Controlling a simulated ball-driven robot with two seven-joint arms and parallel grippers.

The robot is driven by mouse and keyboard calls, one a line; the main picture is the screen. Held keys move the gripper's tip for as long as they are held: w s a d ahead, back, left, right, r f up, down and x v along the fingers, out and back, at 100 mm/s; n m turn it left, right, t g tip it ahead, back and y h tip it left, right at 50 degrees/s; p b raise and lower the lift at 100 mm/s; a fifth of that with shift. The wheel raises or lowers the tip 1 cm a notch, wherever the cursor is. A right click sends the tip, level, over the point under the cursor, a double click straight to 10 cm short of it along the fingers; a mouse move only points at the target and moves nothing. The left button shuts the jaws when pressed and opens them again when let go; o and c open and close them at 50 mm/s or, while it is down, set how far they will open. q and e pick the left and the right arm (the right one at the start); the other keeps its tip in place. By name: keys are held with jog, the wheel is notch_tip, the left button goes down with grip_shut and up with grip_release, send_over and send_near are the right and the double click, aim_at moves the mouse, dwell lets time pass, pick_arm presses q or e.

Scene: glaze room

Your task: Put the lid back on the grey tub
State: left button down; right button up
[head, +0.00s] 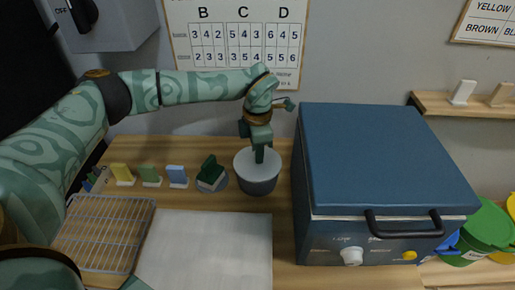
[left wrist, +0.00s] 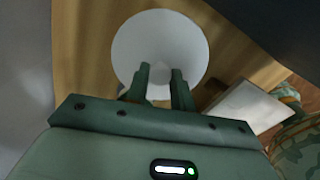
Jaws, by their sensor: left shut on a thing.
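The grey tub (head: 257,187) stands on the wooden bench, left of the blue kiln. The round pale lid (head: 244,162) is over the tub's mouth, roughly level; I cannot tell whether it rests on the rim or is just above it. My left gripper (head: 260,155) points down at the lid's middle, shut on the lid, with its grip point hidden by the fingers. In the left wrist view the lid (left wrist: 160,40) is a pale disc beyond the two fingers (left wrist: 158,85), and it hides the tub.
The blue kiln (head: 385,150) stands close on the right. A dark green block (head: 210,170) sits on a round base just left of the tub, beside small coloured tiles (head: 150,174). A white board (head: 205,250) and wire rack (head: 104,232) lie in front.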

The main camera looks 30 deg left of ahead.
pick_arm(q)
jog(key=shift+f+p, duration=0.15)
jog(key=shift+p, duration=0.15)
dwell(0.9)
jog(key=shift+p, duration=0.3)
dwell(0.5)
jog(key=c, duration=0.6)
grip_release()
jog(key=shift+c, duration=0.2)
jog(key=shift+r+p, duration=3.1)
jog(key=shift+r, duration=0.5)
jog(key=shift+f, duration=0.1)
